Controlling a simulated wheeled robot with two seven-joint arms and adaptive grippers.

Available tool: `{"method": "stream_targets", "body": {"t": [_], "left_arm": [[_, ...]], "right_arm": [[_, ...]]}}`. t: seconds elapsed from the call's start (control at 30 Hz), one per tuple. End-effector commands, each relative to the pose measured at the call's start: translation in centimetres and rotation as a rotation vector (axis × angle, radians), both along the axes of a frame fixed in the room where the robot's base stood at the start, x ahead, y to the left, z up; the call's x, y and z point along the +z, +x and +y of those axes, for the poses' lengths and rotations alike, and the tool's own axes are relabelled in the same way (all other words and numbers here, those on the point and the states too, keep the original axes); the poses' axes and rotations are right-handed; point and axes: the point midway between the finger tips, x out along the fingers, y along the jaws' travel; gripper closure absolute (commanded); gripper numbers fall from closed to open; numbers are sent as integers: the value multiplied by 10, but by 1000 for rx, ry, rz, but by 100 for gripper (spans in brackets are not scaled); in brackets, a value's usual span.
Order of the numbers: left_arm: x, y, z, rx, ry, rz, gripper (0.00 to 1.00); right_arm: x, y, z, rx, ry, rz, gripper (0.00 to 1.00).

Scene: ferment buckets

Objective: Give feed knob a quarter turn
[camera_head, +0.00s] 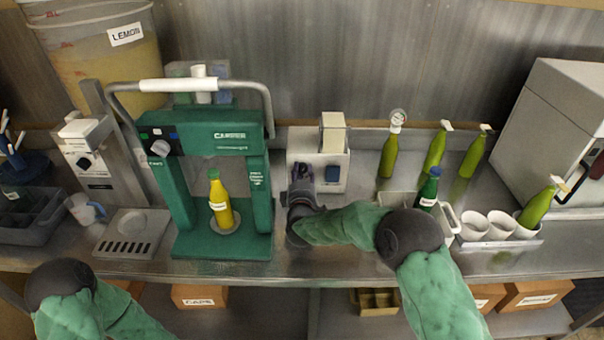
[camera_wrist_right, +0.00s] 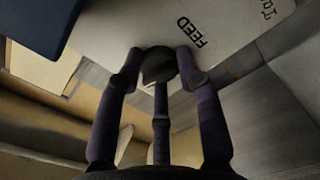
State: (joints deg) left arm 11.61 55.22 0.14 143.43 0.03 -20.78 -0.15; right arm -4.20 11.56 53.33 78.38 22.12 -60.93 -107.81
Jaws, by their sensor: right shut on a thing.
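The feed knob (camera_wrist_right: 158,66) is a dark round knob on a pale panel marked FEED, seen in the right wrist view. My right gripper (camera_wrist_right: 160,72) has its purple fingers closed around the knob. In the head view my right gripper (camera_head: 303,178) reaches the front of a white box-shaped machine (camera_head: 331,158) with a blue square on its face. There the gripper hides the knob. My left arm shows at the lower left of the head view, but its gripper is out of view.
A green capping press (camera_head: 220,146) with a yellow bottle (camera_head: 220,203) stands left of the machine. Several green bottles, one being this bottle (camera_head: 389,156), stand to the right. White cups (camera_head: 474,225) sit in a tray near the right front. A LEMON bucket (camera_head: 100,60) stands at the back left.

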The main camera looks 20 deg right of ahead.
Motion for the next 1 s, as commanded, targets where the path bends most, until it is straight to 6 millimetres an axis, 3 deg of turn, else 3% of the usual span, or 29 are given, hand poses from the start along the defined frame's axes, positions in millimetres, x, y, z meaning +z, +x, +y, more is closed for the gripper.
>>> {"method": "stream_targets", "body": {"t": [1.0], "left_arm": [[-31,0,0,0,0,0,40]], "right_arm": [[-2,0,0,0,923,-264,96]]}}
